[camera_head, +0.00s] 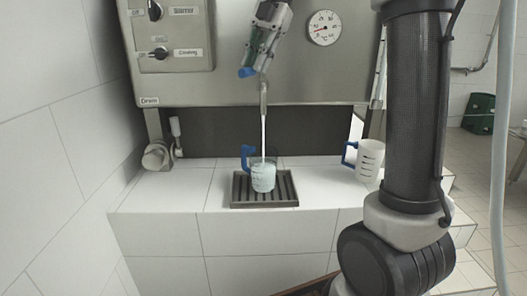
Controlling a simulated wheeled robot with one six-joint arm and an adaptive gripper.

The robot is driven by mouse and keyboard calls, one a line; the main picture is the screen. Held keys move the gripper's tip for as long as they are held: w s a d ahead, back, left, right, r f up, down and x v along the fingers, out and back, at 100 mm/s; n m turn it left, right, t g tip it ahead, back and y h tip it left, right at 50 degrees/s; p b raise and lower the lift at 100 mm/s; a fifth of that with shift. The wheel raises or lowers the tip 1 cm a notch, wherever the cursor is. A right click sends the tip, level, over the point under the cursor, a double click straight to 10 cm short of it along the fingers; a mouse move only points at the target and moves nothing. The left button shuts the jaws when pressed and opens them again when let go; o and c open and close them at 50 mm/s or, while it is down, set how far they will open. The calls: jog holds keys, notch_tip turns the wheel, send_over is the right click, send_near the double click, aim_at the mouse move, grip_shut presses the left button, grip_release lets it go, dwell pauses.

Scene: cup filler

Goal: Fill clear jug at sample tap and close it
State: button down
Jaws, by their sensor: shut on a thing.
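The clear jug (263,178) with a blue handle stands upright on the slotted drip tray (236,190). A thin whitish stream falls from the tap spout (263,100) into it, and pale liquid shows inside.
A white jug (369,158) with a blue handle stands on the tiled ledge (320,191) to the right. A round dial gauge (324,28) and labelled switches (159,53) are on the steel panel. My arm fills the right side. The ledge left of the tray is clear.

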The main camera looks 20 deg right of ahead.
jog(key=shift+w+a+f+m+t, duration=0.2)
jog(key=shift+w+f+m+t, duration=0.15)
jog(key=shift+w+m, duration=0.3)
jog(key=shift+w+f+m+t, duration=0.1)
jog(key=shift+w+m+t, duration=0.15)
jog(key=shift+m, duration=0.6)
jog(key=m, duration=0.1)
jog(key=m+t, duration=0.1)
jog(key=shift+w+a+m, duration=0.1)
jog(key=shift+w+m, duration=0.25)
jog(key=shift+m, duration=0.05)
jog(key=shift+t, duration=0.3)
jog(key=shift+w+a+r, duration=0.1)
jog(key=shift+r, duration=0.1)
dwell(5.4)
